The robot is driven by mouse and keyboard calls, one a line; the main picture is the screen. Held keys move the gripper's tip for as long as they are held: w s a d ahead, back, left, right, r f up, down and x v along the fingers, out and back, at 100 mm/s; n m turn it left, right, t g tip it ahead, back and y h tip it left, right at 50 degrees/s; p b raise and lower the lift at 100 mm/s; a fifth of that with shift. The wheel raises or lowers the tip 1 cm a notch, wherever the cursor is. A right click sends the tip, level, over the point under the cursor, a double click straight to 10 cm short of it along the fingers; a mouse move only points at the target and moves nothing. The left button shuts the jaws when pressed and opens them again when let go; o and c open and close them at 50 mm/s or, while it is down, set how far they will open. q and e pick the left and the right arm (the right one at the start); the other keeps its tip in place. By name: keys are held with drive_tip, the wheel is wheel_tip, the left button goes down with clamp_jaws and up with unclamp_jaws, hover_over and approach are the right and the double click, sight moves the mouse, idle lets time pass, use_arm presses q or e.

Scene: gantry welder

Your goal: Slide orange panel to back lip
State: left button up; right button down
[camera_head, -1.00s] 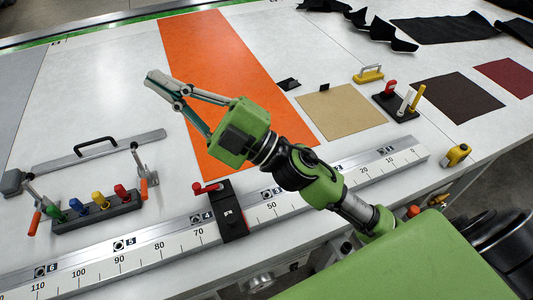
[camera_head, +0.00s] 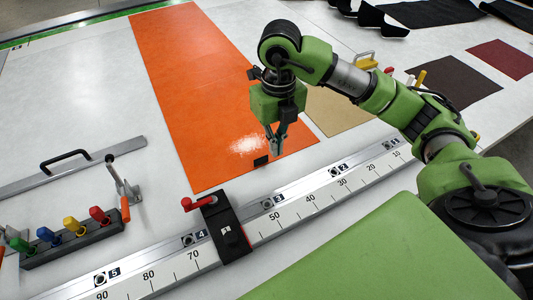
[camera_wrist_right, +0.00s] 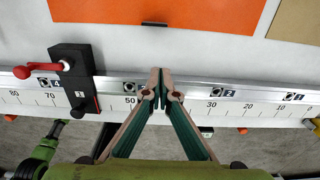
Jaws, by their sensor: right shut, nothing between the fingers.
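The orange panel (camera_head: 190,80) lies flat on the white table, its long side running away from me. Its near end also shows at the top of the right wrist view (camera_wrist_right: 170,10). A small black tab (camera_head: 261,161) sits at the middle of that near edge. My right gripper (camera_head: 276,152) points down near this edge, its fingers shut and empty. In the right wrist view its fingertips (camera_wrist_right: 160,72) appear over the ruler's far edge, apart from the panel in the picture; their height is unclear. A rail with a green strip (camera_head: 70,31) runs along the table's far edge. My left gripper is out of view.
A metal ruler (camera_head: 290,215) with a black, red-handled stop (camera_head: 228,225) runs along the front. A tan panel (camera_head: 335,115) lies right of the orange one, partly behind my arm. A clamp rack (camera_head: 70,237) and a handled bar (camera_head: 75,172) stand left.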

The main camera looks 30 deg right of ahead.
sight(268, 168)
wheel_tip(268, 168, down, 10)
drive_tip(key=p, duration=0.2)
drive_tip(key=shift+s+r+p, duration=0.1)
drive_tip(key=shift+s+p, duration=0.05)
drive_tip(key=shift+p, duration=0.2)
drive_tip(key=w+p, duration=0.1)
drive_tip(key=w, duration=0.2)
drive_tip(key=shift+w+r, duration=0.15)
drive_tip(key=shift+w, duration=0.05)
drive_tip(key=shift+w+d, duration=0.1)
drive_tip(key=shift+w, duration=0.3)
